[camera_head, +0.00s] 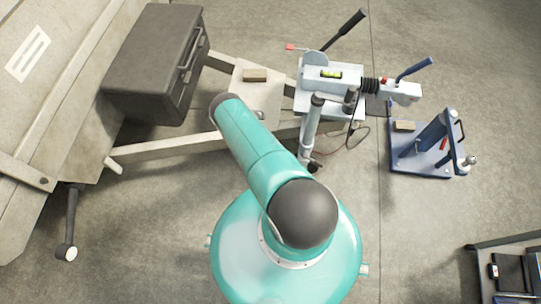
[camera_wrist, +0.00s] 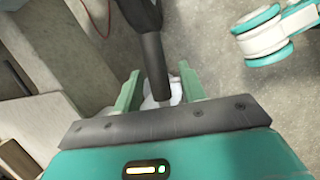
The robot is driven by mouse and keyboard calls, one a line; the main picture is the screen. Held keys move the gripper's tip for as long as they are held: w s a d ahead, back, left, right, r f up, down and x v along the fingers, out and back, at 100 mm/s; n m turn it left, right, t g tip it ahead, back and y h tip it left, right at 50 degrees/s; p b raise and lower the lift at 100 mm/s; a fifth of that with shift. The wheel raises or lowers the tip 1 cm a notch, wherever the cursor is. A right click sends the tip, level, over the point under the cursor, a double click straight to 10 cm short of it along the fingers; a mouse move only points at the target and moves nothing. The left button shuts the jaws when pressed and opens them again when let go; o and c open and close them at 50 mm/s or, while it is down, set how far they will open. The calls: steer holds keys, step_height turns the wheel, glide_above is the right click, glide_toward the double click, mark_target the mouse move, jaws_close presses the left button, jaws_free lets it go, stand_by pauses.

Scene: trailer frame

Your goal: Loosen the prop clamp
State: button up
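A grey upright prop tube (camera_head: 311,130) stands at the right side of the trailer frame (camera_head: 165,147), below the coupling in the head view. I cannot make out its clamp clearly there. My gripper is hidden behind my arm in the head view. In the wrist view my gripper (camera_wrist: 160,88) has its two green fingers apart. A small whitish part (camera_wrist: 173,92) shows behind the bar's end. I cannot tell whether this bar is the clamp handle.
A dark toolbox (camera_head: 150,70) sits on the trailer frame. The coupling (camera_head: 345,88) carries a black lever (camera_head: 345,30). A blue stand (camera_head: 420,160) is at the right, and a dark tray (camera_head: 505,243) is at the lower right. Red cable (camera_wrist: 88,18) hangs nearby. Concrete floor is clear between.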

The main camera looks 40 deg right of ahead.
steer(key=shift+r, duration=0.1)
steer(key=v, duration=1.3)
steer(key=shift+r, duration=0.3)
steer(key=shift+a, duration=0.1)
